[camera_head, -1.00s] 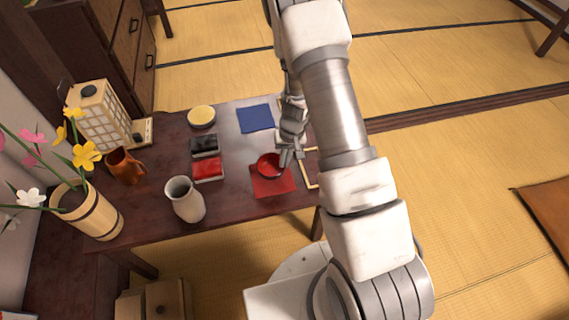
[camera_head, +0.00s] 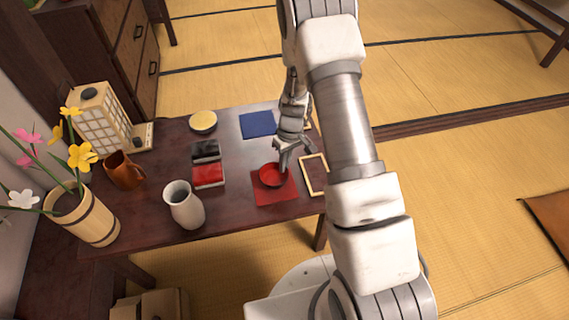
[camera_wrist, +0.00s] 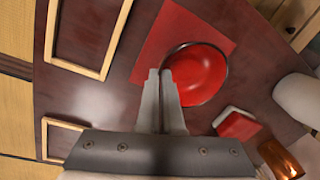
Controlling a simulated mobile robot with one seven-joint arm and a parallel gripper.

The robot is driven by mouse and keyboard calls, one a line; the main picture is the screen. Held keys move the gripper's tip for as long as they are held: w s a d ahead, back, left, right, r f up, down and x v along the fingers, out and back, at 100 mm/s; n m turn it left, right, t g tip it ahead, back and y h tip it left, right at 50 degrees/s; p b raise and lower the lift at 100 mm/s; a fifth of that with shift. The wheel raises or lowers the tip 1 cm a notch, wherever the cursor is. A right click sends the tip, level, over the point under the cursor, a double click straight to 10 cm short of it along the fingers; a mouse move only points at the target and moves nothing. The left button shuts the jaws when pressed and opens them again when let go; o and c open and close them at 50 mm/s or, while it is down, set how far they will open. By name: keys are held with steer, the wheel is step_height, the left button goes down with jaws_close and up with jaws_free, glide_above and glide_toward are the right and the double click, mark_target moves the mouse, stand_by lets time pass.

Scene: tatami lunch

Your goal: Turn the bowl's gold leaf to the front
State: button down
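The red bowl (camera_head: 272,175) sits upright on a red square mat (camera_head: 274,195) near the front right of the table. It also shows in the wrist view (camera_wrist: 203,72), with a dark rim and a glossy red inside. No gold leaf can be made out on it in either view. My gripper (camera_head: 283,164) points down at the bowl's rim. In the wrist view my gripper's fingers (camera_wrist: 162,75) are close together, with their tips overlapping the bowl's near rim. I cannot tell whether the rim is between them.
A wood-edged tray (camera_head: 313,175) lies right of the mat. Red and black boxes (camera_head: 208,176) and a pale vase (camera_head: 183,206) stand left of it. A blue cloth (camera_head: 257,124), yellow-topped round dish (camera_head: 203,121), brown mug (camera_head: 123,170) and lantern (camera_head: 98,117) are farther off.

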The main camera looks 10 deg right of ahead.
steer(key=shift+f, duration=0.25)
steer(key=c, duration=1)
jaws_free()
steer(key=shift+r, duration=0.1)
steer(key=shift+r+p, duration=1.5)
steer(key=shift+r, duration=0.9)
